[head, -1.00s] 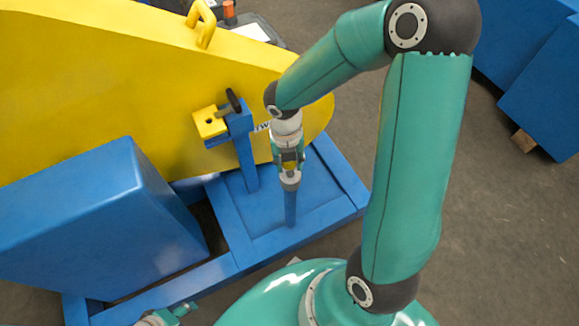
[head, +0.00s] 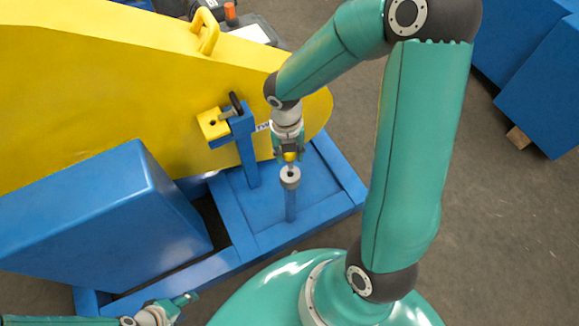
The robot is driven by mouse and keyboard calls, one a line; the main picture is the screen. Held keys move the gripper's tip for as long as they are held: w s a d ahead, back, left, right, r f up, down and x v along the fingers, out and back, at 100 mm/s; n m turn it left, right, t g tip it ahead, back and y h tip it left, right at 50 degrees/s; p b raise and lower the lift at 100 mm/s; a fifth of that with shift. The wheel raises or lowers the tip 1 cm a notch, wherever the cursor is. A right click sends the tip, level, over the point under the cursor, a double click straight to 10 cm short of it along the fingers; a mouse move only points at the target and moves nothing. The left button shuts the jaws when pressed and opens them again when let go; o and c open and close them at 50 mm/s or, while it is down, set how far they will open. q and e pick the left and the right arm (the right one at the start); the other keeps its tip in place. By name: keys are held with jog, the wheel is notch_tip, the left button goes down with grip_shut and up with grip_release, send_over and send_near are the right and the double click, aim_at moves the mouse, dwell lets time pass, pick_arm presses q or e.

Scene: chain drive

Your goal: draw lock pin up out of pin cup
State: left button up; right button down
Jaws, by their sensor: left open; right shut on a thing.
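The pin cup (head: 290,178) is a grey ring-like cup on top of a blue post on the blue base frame. My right gripper (head: 289,152) points down just above the cup and is shut on the lock pin (head: 290,158), whose yellow head shows between the fingers. A thin length of pin shows below the head, above the cup's mouth; whether its tip is clear of the cup is too small to tell. My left gripper (head: 188,299) is open and empty at the lower left, in front of the frame.
A large yellow chain guard (head: 120,90) with a handle (head: 207,30) stands behind. A blue post bears a yellow block (head: 213,123) and a black lever (head: 236,103), left of the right gripper. A blue housing (head: 110,215) stands at left. Open floor lies at right.

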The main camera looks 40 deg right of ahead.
jog(key=shift+r+p, duration=1.2)
jog(key=shift+r, duration=0.15)
